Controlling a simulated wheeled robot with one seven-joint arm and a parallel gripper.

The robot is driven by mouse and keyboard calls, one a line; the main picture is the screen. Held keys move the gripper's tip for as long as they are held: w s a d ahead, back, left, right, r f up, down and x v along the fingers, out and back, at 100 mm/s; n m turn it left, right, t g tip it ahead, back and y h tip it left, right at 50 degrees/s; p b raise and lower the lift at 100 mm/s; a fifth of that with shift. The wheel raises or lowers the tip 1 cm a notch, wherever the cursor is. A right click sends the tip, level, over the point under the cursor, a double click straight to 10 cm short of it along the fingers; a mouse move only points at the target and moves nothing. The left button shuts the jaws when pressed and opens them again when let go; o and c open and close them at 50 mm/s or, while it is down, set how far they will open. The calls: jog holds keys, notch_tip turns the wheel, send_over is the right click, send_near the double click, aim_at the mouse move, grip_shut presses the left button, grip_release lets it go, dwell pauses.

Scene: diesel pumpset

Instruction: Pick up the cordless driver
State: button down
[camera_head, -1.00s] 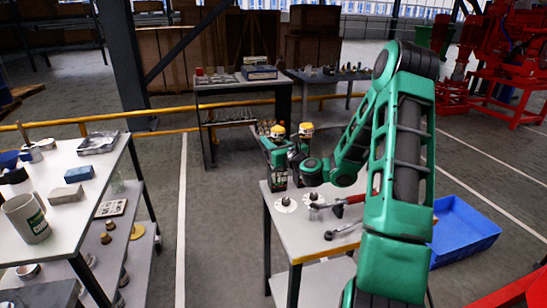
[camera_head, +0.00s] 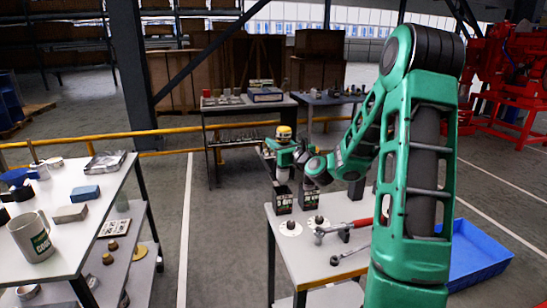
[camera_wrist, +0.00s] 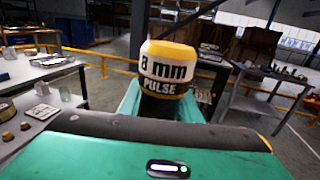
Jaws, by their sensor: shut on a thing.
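Whether the driver touches the table cannot be told.
Two white discs with dark knobs (camera_head: 291,227), a red-handled tool (camera_head: 357,224) and a wrench (camera_head: 348,254) lie on the same table. A blue bin (camera_head: 478,255) is on the floor to the right. A left table (camera_head: 90,225) holds a mug and blocks.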

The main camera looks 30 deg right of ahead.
notch_tip(320, 180, up, 10)
dwell(0.4)
jog(key=shift+f, duration=0.15)
